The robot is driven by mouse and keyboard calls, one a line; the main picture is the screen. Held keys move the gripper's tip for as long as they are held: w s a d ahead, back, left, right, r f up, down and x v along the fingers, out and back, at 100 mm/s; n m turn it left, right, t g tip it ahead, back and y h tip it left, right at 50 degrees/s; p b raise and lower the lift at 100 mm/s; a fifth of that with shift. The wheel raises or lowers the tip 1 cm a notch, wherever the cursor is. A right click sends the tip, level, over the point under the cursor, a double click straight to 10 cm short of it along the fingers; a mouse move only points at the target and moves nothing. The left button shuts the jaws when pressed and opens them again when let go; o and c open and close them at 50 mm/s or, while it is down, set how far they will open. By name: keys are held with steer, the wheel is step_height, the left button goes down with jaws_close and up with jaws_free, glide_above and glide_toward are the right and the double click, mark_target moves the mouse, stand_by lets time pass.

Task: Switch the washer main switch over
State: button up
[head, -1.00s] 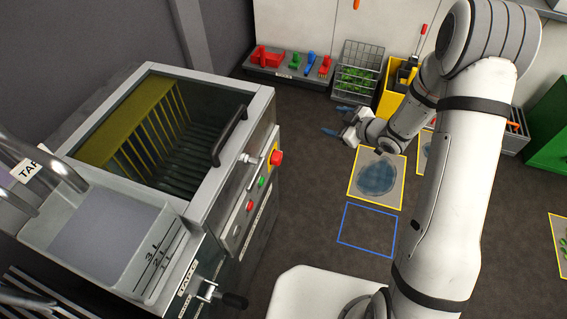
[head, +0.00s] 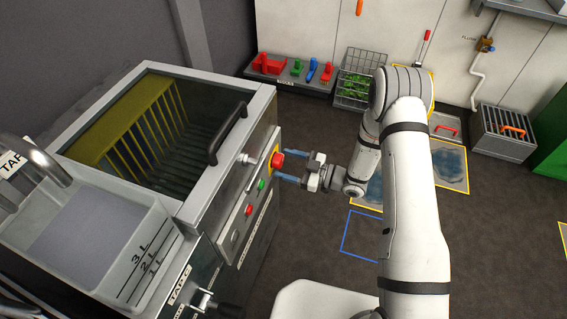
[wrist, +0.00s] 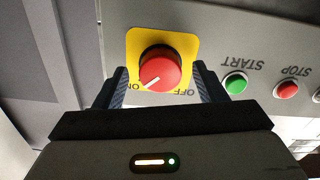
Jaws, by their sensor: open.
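The washer main switch (wrist: 160,69) is a red round knob on a yellow plate marked ON and OFF. In the wrist view its white pointer line aims at the ON side, and the lettering appears upside down. In the head view the red knob (head: 277,159) sits on the right side of the washer's front panel. My gripper (wrist: 160,85) is open, with one finger on each side of the knob in the wrist view. In the head view my gripper (head: 290,168) points left at the knob; I cannot tell whether the fingers touch it.
A green START button (wrist: 235,83) and a red STOP button (wrist: 286,89) are beside the switch. The washer's black lid handle (head: 228,133) is above the panel. A grey basin (head: 85,240) is at the left.

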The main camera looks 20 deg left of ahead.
steer(key=shift+a, duration=0.65)
steer(key=c, duration=0.9)
steer(key=shift+a, duration=0.15)
steer(key=shift+c, duration=0.5)
